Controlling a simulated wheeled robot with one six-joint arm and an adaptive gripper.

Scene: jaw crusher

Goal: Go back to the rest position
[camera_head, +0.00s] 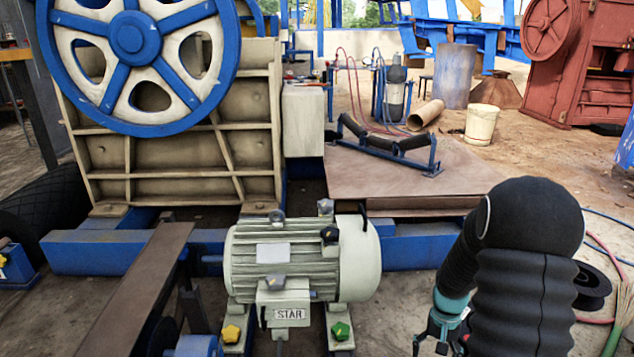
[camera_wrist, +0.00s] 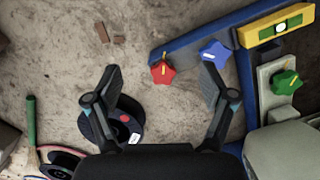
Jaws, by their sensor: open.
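My gripper (camera_head: 440,335) hangs at the lower right in the head view, partly hidden by my black-sleeved arm, to the right of the grey electric motor (camera_head: 300,262). In the wrist view my gripper (camera_wrist: 160,78) has its two fingers spread wide with nothing held between them. A red star knob (camera_wrist: 162,71) shows between the fingertips, on the end of a blue beam. A blue star knob (camera_wrist: 214,53) shows by the right fingertip. A black spool (camera_wrist: 128,122) shows beside the left finger. I cannot tell how far below the gripper these things are.
A green knob (camera_head: 340,331) and a yellow knob (camera_head: 231,333) sit at the motor's feet. A yellow level (camera_wrist: 280,27) lies at the wrist view's upper right. The crusher with its blue flywheel (camera_head: 137,40) stands behind. A brown plate (camera_head: 400,185) carries a roller frame.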

